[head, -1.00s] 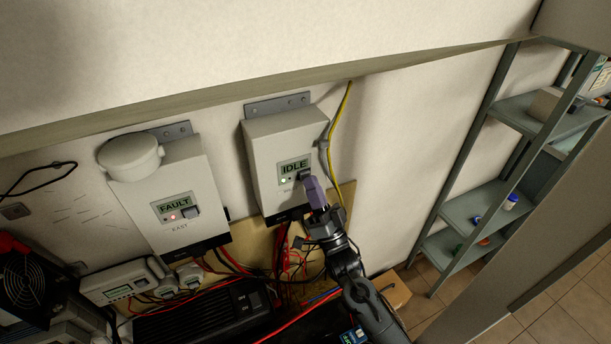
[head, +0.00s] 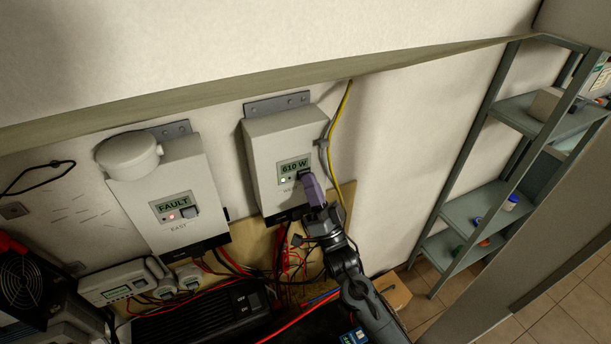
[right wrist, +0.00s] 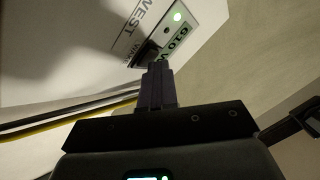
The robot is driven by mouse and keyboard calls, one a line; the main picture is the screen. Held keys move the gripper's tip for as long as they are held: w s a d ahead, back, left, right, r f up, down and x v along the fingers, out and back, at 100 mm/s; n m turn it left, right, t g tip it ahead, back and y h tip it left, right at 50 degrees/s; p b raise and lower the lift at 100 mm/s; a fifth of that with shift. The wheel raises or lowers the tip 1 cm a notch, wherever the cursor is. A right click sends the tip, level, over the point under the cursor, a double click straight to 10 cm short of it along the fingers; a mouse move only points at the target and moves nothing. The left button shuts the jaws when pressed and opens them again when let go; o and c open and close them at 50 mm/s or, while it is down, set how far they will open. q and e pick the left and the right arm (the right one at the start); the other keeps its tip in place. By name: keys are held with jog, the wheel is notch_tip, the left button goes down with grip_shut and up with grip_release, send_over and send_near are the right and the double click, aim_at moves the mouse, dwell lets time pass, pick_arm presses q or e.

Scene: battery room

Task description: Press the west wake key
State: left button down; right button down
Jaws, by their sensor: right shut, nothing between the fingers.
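The west inverter (head: 262,144) is a pale box on the wall in the head view. Its display (head: 294,166) reads "610 W" beside a small lit light. My right gripper (head: 306,177) is shut and empty, its purple-grey fingertips at the key just below the display. The right wrist view shows the label "WEST" (right wrist: 150,22), a green light (right wrist: 177,16) and the dark wake key (right wrist: 150,50) at the tips of my shut fingers (right wrist: 157,72). The fingertips partly cover the key, so I cannot tell whether they touch it. My left gripper is not in view.
The east inverter (head: 160,190) hangs to the left, showing "FAULT" with a red light and a round pale canister on top. Red and black cables hang below both boxes. A yellow cable (head: 335,130) runs close right of the west box. A grey shelf (head: 483,205) stands at the right.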

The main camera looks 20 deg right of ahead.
jog(key=shift+s+d+p, duration=0.15)
jog(key=shift+s+p, duration=0.4)
jog(key=shift+s, duration=0.3)
jog(key=shift+s+d+p, duration=0.15)
jog(key=shift+s+p, duration=0.55)
jog(key=shift+s, duration=0.55)
jog(key=shift+s+d+p, duration=0.15)
jog(key=shift+s+p, duration=0.55)
jog(key=shift+s, duration=0.5)
